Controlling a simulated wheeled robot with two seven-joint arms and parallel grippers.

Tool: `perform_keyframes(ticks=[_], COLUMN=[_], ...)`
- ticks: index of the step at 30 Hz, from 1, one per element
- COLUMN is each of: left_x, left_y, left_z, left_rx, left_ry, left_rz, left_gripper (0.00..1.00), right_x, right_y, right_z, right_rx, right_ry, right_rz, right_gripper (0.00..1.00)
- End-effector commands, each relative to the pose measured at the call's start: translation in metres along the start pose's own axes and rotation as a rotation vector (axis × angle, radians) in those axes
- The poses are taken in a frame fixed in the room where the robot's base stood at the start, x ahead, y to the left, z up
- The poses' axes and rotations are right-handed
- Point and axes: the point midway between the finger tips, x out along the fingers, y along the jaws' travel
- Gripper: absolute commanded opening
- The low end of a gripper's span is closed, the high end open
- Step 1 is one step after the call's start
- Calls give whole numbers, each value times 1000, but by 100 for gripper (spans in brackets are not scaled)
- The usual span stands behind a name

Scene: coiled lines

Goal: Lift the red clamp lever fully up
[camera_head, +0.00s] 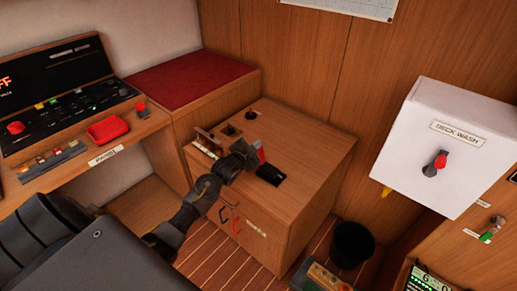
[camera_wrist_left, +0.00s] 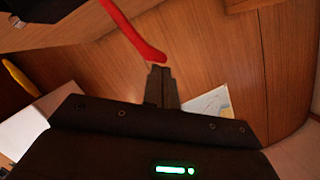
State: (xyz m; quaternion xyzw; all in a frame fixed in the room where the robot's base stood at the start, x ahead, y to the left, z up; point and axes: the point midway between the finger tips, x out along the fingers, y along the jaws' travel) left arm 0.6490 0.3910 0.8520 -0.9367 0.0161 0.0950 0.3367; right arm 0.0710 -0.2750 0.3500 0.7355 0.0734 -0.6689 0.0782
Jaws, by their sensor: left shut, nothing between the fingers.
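The red clamp lever (camera_wrist_left: 130,30) comes in from the top of the left wrist view as a curved red bar, and its end lies right by my fingertips. I cannot tell if they touch. In the head view a small red part of it (camera_head: 261,155) shows on the wooden cabinet top, largely hidden by my gripper. My left gripper (camera_head: 251,153) is over that cabinet's top, beside the lever; its fingers (camera_wrist_left: 161,70) are shut with nothing between them. My right gripper is not in view.
A black block (camera_head: 270,174) lies on the cabinet top (camera_head: 311,143), with small dark fittings (camera_head: 251,115) behind. A control desk (camera_head: 87,151) stands at left, a white DECK WASH box (camera_head: 456,110) at right. A black bin (camera_head: 352,244) stands on the floor.

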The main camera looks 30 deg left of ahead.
Motion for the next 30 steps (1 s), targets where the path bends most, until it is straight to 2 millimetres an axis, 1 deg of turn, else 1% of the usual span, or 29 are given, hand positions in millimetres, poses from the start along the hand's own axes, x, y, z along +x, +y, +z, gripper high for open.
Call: perform_keyframes(ticks=[3, 5, 8, 11, 15, 16, 17, 21, 24, 27, 30], left_x=[-1, -1, -3, -6, -12, -19, -27, -60, -79, -93, -103], left_y=[-1, -2, -3, -6, -9, -2, -1, -1, -2, -2, -3], left_z=[1, 0, -8, -23, -50, -39, -36, -37, -37, -38, -38], left_rx=[0, 0, 0, -1, -2, 1, 2, 2, 3, 2, 1], left_ry=[-1, -1, -1, 0, 1, -2, -1, 0, 0, 1, 0], left_rz=[-2, -2, -1, -1, 0, 1, 0, 0, 1, 1, 0], left_gripper=[0, 0, 0, 0, 0, 0, 0, 0, 0, 0, 0], right_x=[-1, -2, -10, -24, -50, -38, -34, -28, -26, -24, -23], right_y=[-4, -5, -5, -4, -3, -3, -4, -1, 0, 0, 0], right_z=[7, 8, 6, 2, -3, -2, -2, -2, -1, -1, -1], right_rx=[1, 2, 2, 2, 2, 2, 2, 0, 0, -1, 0], right_ry=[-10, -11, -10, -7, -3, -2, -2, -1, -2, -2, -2], right_rz=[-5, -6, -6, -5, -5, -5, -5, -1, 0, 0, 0], right_gripper=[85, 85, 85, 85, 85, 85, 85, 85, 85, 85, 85])
